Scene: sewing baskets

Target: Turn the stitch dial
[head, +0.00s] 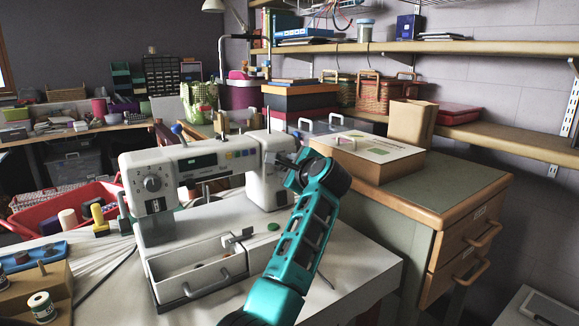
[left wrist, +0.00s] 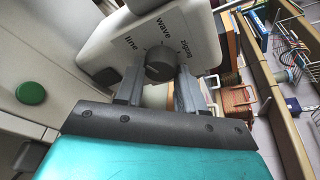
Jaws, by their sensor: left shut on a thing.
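The white sewing machine (head: 215,162) stands on a white table. Its stitch dial (left wrist: 159,63) is a dark round knob on the machine's end face, with the words line, wave and zigzag around it in the left wrist view. My left gripper (left wrist: 158,72) has one finger on each side of the dial and is shut on it. I cannot clearly tell which word the dial points to. In the head view my left gripper (head: 286,160) is at the machine's right end and the dial is hidden. My right gripper is not in view.
Thread spools (head: 42,307) stand at the left. A wooden cabinet (head: 450,215) with a flat box (head: 367,152) stands close on the right.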

